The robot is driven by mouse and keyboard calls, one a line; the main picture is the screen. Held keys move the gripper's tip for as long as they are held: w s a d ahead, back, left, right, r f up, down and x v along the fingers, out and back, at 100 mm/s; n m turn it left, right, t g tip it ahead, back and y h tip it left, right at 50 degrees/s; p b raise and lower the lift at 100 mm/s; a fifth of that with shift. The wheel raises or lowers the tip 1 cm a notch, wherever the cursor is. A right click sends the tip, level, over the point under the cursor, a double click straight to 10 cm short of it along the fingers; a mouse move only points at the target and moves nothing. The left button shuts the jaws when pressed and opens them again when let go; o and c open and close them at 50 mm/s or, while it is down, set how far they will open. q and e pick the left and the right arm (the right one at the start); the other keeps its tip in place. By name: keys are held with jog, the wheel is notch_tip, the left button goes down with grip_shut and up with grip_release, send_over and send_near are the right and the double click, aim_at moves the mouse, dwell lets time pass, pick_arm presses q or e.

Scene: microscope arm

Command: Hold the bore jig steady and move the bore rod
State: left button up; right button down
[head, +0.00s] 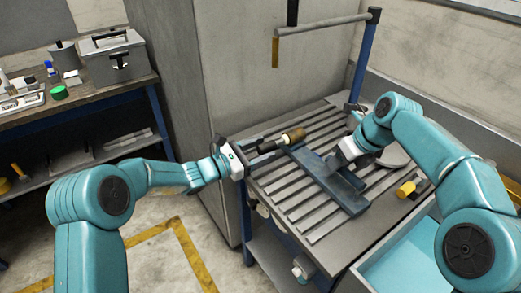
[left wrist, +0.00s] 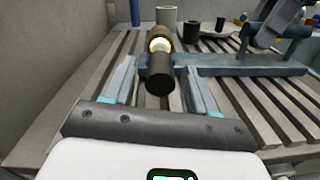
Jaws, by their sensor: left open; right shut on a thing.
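The bore rod (head: 293,135) has a brown section and a dark end. In the left wrist view the rod (left wrist: 160,72) points towards me, with a pale ring between its brown and dark parts. My left gripper (head: 262,148) is open, with its fingers on either side of the dark end. The bore jig (head: 346,196) is a blue-grey bar lying on the slatted table; it also shows in the left wrist view (left wrist: 245,70). My right gripper (head: 342,160) is shut on the jig from above. Its fingertips are partly hidden.
The slatted table (head: 313,226) has bare slats in front of the jig. A yellow-ended tool (head: 405,189) and a round grey plate (head: 393,157) lie to the right. A blue post (head: 365,55) rises at the table's back. A workbench with a grey box (head: 113,62) stands left.

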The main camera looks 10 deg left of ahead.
aim_at(271, 146)
pick_arm(q)
grip_shut()
jog(key=shift+x, duration=1.85)
jog(key=shift+a, duration=0.1)
pick_arm(e)
jog(key=shift+r, duration=0.1)
pick_arm(q)
grip_release()
